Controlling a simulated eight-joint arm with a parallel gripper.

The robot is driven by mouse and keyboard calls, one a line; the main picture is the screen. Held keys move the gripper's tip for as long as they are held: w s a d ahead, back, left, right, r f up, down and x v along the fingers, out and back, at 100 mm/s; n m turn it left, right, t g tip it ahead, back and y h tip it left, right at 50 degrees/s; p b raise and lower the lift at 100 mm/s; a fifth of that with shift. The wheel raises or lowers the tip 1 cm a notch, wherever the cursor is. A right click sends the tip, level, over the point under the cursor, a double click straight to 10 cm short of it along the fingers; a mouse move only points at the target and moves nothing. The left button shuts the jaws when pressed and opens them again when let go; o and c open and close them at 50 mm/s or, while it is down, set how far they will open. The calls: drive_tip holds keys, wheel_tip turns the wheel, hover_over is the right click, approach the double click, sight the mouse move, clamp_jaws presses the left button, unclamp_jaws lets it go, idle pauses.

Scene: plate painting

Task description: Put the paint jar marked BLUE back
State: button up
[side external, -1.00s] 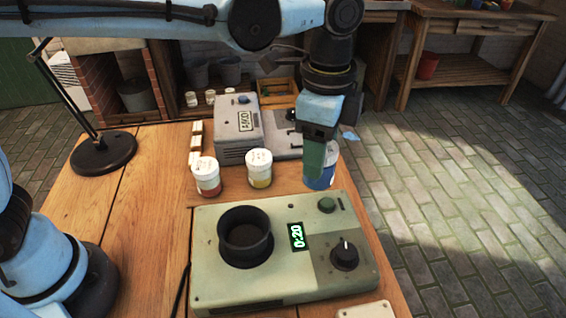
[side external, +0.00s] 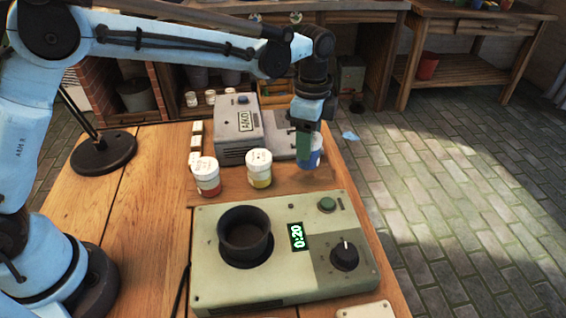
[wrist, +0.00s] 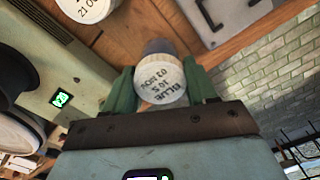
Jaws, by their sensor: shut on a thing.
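The BLUE paint jar (side external: 314,157) has a white lid, marked BLUE in the wrist view (wrist: 160,82). My gripper (side external: 305,150) is shut on it, with one green finger on each side of the lid in the wrist view (wrist: 161,88). In the side view the fingers hide part of the jar. It is at the right side of the wooden table, right of a yellow jar (side external: 259,169) and a red jar (side external: 207,178). I cannot tell whether its base touches the table.
A pale green machine (side external: 285,290) with a black round cup (side external: 245,237) and a 0:20 display stands in front. A grey machine (side external: 238,128) is behind the jars. A black lamp base (side external: 103,153) stands at the left. The table's right edge is close by.

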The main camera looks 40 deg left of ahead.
drive_tip(key=shift+f, duration=1.65)
drive_tip(key=shift+f, duration=0.15)
drive_tip(key=o, duration=1.2)
